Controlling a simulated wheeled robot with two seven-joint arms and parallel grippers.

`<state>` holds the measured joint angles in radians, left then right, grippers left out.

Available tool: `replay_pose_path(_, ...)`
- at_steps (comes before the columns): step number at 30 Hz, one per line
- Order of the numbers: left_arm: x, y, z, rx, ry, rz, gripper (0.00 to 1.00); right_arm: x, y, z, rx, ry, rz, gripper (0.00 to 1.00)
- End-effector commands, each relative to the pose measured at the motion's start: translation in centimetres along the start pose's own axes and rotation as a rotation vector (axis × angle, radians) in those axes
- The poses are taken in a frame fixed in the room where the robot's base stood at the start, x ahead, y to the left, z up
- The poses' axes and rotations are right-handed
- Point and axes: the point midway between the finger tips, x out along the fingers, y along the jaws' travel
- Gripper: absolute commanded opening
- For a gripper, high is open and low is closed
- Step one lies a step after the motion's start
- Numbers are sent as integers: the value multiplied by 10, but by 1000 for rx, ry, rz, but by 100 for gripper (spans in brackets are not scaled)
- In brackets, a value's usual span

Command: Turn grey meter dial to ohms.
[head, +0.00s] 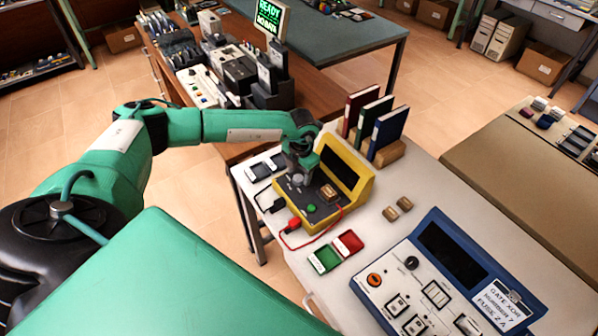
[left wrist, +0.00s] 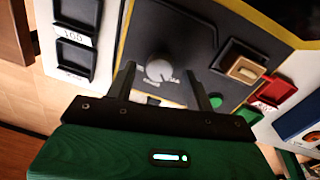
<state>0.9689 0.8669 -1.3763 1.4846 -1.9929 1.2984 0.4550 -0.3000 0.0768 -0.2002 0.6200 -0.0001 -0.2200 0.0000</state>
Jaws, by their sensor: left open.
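The yellow meter (head: 352,182) stands on the white table with a dark screen and a dark grey panel. Its grey dial (left wrist: 159,68) shows in the left wrist view as a round knob with small white lettering below it; the words are too blurred to read. My right gripper is not in view.
The panel also has a green button (head: 311,208), a tan switch (head: 328,193) and a red plug (head: 294,224) with a cable. Green and red blocks (head: 325,258) lie in front. A blue device (head: 450,285) stands right; books (head: 388,132) stand behind. Black trays (head: 262,170) lie left.

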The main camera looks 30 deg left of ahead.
Motion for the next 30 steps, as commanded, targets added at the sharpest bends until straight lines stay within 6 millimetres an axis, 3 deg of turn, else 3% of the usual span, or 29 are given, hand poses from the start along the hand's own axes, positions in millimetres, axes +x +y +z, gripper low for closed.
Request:
replay_pose_path(6, 14, 0, 0, 0, -1, 1, 53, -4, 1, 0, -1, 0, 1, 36)
replay_pose_path(14, 15, 0, 0, 0, -1, 0, 53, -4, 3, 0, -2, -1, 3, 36)
replay_pose_path(21, 15, 0, 0, 0, -1, 0, 9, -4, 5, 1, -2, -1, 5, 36)
replay_pose_path(30, 16, 0, 0, 35, -4, 1, 9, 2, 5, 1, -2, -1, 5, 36)
